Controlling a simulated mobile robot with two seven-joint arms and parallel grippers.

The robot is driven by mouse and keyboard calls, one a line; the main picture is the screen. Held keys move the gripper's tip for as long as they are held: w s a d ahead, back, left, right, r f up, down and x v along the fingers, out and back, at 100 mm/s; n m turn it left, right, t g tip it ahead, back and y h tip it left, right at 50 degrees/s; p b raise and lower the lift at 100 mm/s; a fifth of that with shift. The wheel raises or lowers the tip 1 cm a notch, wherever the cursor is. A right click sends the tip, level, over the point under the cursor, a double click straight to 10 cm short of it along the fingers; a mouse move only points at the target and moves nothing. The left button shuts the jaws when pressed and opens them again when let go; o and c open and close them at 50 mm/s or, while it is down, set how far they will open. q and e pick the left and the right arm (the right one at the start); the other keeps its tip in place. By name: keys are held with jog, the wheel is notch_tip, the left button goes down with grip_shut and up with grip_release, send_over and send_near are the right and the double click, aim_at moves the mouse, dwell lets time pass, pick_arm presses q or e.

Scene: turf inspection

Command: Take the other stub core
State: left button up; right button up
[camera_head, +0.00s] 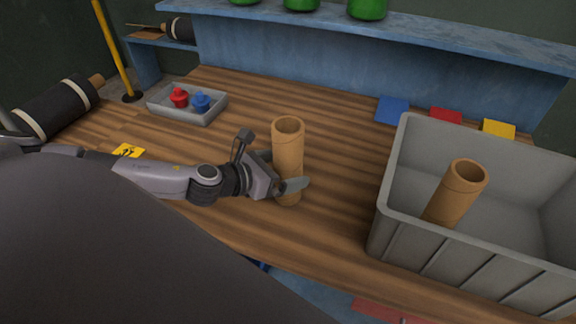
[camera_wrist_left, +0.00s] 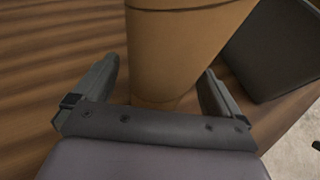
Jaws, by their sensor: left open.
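A tan hollow stub core (camera_head: 288,148) stands upright on the wooden bench. My left gripper (camera_head: 282,172) is open at its lower half, with a finger on either side of it. In the left wrist view the core (camera_wrist_left: 182,50) stands between the two spread fingers (camera_wrist_left: 162,92), with its top out of the frame. Whether the fingers touch it I cannot tell. A second tan stub core (camera_head: 456,192) leans inside the grey crate (camera_head: 400,215) at the right. My right gripper is in neither view.
A small grey tray (camera_head: 180,117) with a red and a blue piece sits at the back left. Blue (camera_head: 393,110), red (camera_head: 446,115) and yellow (camera_head: 498,129) squares lie behind the crate. A blue shelf (camera_head: 420,45) spans the back. Bench between core and crate is clear.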

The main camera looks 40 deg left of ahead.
pick_arm(q)
jog(key=shift+w+d+f, duration=0.15)
jog(key=shift+w+f, duration=0.05)
jog(key=shift+w, duration=0.3)
jog(key=c, duration=1.2)
jog(key=shift+r, duration=0.1)
